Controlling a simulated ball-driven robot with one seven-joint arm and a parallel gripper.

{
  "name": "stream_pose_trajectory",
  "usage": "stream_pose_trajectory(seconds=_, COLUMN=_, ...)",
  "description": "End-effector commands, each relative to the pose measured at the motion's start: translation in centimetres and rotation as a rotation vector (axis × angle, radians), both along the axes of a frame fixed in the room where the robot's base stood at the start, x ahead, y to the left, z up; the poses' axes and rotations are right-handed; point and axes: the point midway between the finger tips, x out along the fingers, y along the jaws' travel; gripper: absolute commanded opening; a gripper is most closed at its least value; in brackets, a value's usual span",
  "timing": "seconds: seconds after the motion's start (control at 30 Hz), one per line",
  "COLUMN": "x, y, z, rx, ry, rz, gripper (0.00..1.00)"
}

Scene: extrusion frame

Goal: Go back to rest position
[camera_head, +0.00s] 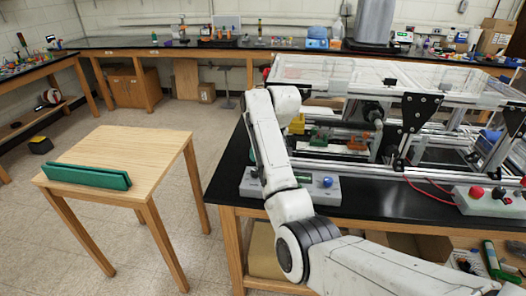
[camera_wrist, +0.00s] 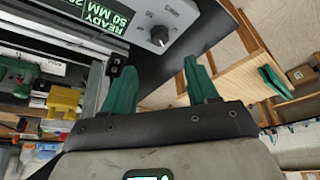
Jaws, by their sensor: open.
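My gripper (camera_wrist: 160,88) shows in the wrist view with its two green fingers apart and nothing between them. It hangs near the edge of the black bench, close to a grey control box (camera_wrist: 181,14) with a knob and a green display that reads "READY" and "50 MM". In the head view my white arm reaches up over the bench's left end, beside the extrusion frame (camera_head: 345,168). The gripper itself cannot be made out there.
A small wooden table (camera_head: 130,150) stands at the left with a long green holder (camera_head: 88,177) on its front edge. Floor is clear between it and the black bench (camera_head: 235,165). A control box with a red button (camera_head: 476,192) sits at the right.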

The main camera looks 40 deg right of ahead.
Motion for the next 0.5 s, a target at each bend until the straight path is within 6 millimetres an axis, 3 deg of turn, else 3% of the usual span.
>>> stream_pose_trajectory(seconds=0.4, x=0.01, y=0.01, z=-0.05, rx=0.000, ry=0.000, rz=0.000, gripper=0.58)
stream_pose_trajectory(seconds=0.5, x=-0.42, y=0.31, z=-0.90, rx=0.000, ry=0.008, rz=-0.001, gripper=0.58)
